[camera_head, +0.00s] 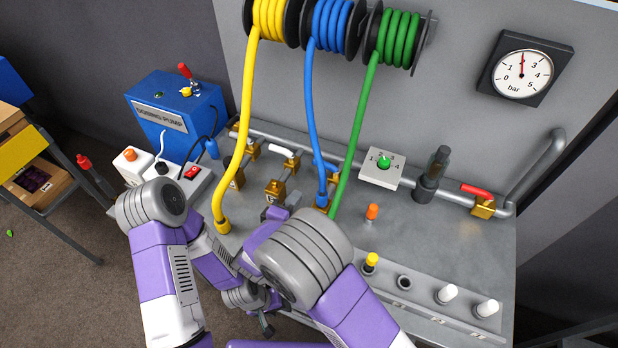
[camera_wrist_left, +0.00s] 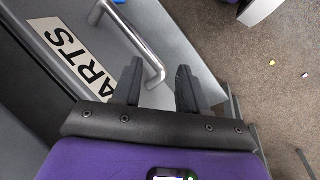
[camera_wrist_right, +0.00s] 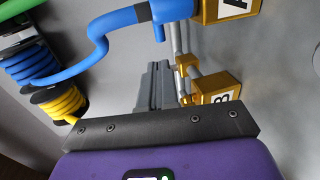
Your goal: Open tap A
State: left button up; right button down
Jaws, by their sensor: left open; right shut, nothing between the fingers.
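In the right wrist view, a brass block marked A (camera_wrist_right: 228,9) sits at the top right, with the blue hose's coupling (camera_wrist_right: 172,10) beside it. A brass block marked B (camera_wrist_right: 215,97) is below. My right gripper (camera_wrist_right: 157,68) is shut and empty, left of block B and below the blue coupling. In the head view my own arm mostly hides it; the letters are too small to read with certainty. My left gripper (camera_wrist_left: 158,68) is open, by the metal handle (camera_wrist_left: 140,45) of a PARTS drawer.
Yellow (camera_head: 245,130), blue (camera_head: 312,110) and green (camera_head: 357,130) hoses hang from reels across the workspace. A selector box (camera_head: 381,170), a red-handled valve (camera_head: 482,200) and a gauge (camera_head: 522,72) are to the right. A blue pump (camera_head: 178,115) stands left.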

aim_at(318, 165)
jog(key=p+x, duration=0.2)
jog(key=x, duration=1)
jog(key=shift+w+d, duration=0.25)
jog(key=shift+w+d+f, duration=0.1)
jog(key=shift+w+d, duration=0.05)
jog(key=shift+w, duration=0.25)
